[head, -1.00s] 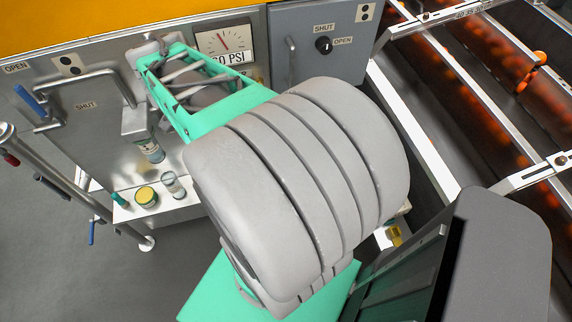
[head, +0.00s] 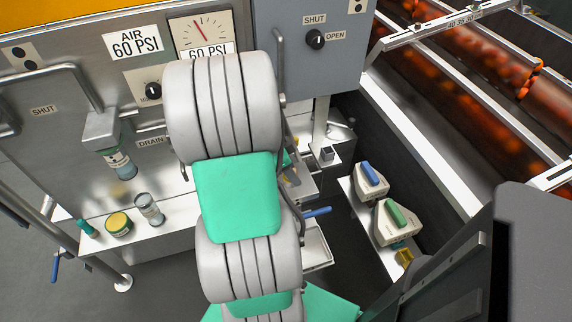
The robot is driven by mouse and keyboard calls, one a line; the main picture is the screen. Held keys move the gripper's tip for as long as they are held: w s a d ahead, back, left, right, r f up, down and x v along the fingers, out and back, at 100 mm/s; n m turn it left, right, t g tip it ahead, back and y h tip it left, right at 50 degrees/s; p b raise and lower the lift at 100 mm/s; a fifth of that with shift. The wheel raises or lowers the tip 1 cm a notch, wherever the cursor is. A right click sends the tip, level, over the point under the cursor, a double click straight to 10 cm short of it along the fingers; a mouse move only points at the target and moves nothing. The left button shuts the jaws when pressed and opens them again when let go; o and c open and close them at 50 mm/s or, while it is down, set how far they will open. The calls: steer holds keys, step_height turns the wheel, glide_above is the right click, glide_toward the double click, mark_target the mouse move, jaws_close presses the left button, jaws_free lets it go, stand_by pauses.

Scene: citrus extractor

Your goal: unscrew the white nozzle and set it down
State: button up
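I cannot make out the white nozzle in the head view; my arm covers the middle of the machine front and may hide it. My gripper is not visible, and my grey and green arm links stand across the centre of the picture. A clear-bodied bowl with a blue-green lower part (head: 121,163) hangs under a metal bracket left of my arm. A metal shelf (head: 178,216) lies below it.
The shelf holds a clear jar (head: 149,209), a yellow-lidded tin (head: 119,224) and a small green bottle (head: 87,228). Right of my arm are a grey cabinet (head: 318,75) with a knob, and blue-topped (head: 369,175) and green-topped (head: 392,222) containers on a low ledge.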

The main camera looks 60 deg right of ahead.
steer(key=shift+c, duration=0.3)
jaws_close()
steer(key=shift+o, duration=0.3)
jaws_free()
